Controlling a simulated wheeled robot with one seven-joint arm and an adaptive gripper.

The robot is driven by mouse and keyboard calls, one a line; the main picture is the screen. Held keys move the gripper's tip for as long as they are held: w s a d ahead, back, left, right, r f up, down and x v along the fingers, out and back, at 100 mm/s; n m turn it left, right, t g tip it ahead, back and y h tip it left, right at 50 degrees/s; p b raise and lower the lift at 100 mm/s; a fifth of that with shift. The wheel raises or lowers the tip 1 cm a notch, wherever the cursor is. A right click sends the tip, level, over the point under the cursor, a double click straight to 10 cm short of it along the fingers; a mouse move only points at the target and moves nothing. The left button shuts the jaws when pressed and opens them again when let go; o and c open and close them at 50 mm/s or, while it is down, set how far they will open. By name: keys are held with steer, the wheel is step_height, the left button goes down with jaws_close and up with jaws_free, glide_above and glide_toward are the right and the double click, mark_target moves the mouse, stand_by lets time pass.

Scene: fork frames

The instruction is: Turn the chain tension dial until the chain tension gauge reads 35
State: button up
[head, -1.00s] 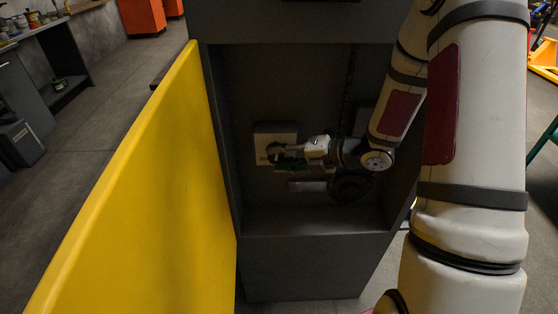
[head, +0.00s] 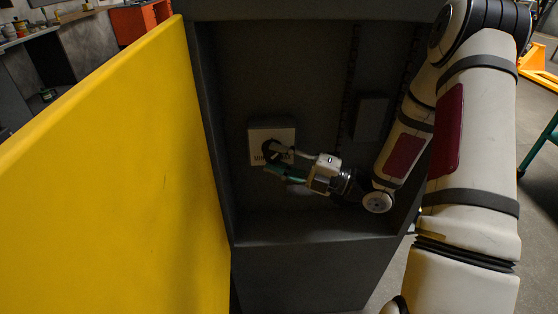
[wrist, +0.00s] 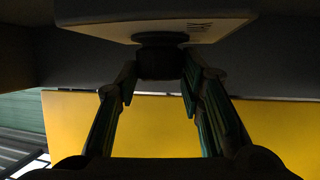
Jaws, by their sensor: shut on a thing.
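The dial (head: 269,150) is a dark round knob on the front of a pale box (head: 257,136) inside the dark cabinet. Small lettering shows on the box, partly covered. In the wrist view the knob (wrist: 160,60) sticks out from the pale box (wrist: 110,22), with one finger at each side. My gripper (head: 273,161) is shut on the dial. It reaches in from the right, its body tilted down to the right. I see no readable gauge; a pale patch (head: 297,189) just below my gripper is mostly hidden.
A large yellow door (head: 105,170) stands open at the left of the cabinet. The cabinet's side walls and bottom ledge (head: 300,227) enclose my gripper. A dark box (head: 371,118) is on the back panel, right of the dial, near a vertical chain (head: 350,85).

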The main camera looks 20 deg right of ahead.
stand_by(0.4)
steer(key=o, duration=1.2)
steer(key=shift+c, duration=0.2)
steer(key=v, duration=1.2)
